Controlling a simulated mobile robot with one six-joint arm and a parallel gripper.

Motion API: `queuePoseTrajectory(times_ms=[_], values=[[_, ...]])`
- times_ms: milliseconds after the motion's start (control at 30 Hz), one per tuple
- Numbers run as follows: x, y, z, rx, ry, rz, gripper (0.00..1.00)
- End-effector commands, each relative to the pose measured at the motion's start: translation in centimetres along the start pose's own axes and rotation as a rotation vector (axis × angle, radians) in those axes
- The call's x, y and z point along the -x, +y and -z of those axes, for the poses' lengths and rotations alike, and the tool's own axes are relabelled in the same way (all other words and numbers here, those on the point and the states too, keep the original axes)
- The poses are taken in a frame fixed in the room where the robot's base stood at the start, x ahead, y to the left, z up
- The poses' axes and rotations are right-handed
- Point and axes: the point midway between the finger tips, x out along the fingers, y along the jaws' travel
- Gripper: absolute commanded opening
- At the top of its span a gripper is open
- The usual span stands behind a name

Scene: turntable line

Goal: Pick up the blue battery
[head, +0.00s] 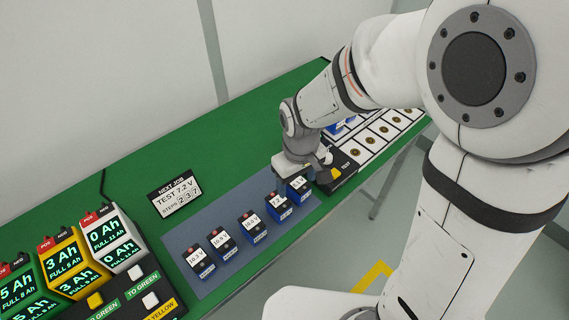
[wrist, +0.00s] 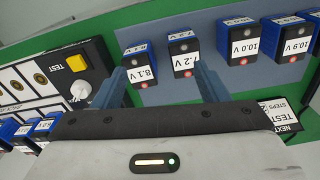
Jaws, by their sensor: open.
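Several blue batteries with white voltage labels stand in a row on a grey mat (head: 215,275). The 7.2 V battery (head: 279,205) and the 8.1 V battery (head: 298,188) are at the row's right end in the head view. My gripper (head: 300,172) is just behind and above these two, partly hiding the 8.1 V one. In the wrist view my gripper (wrist: 160,76) is open and empty. Its left finger is near the 8.1 V battery (wrist: 140,66) and its right finger is near the 7.2 V battery (wrist: 184,58). I cannot tell whether either finger touches.
The 10.0 V battery (head: 252,226) and others continue leftward. A sign (head: 174,194) reads "NEXT JOB TEST 7.2 V". A black tester (wrist: 75,75) with a yellow button and white knob is beside the mat. Charge displays (head: 66,264) stand at lower left.

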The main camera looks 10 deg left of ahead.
Motion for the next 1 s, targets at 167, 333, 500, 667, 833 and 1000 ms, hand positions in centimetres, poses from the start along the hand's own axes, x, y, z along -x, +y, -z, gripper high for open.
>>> queuePoseTrajectory(times_ms=[167,333,500,667,833,1000], values=[[-2.4,-3.0,1.9,0.12,-0.032,0.01,0.67],[-4.0,-3.7,2.2,0.147,-0.04,0.012,0.67],[-5.8,-3.7,2.1,0.147,-0.04,0.012,0.67],[-7.4,-3.9,2.0,0.147,-0.043,0.012,0.67],[-9.7,-4.0,2.1,0.147,-0.041,0.012,0.67],[-10.8,-4.0,2.1,0.147,-0.037,0.011,0.67]])
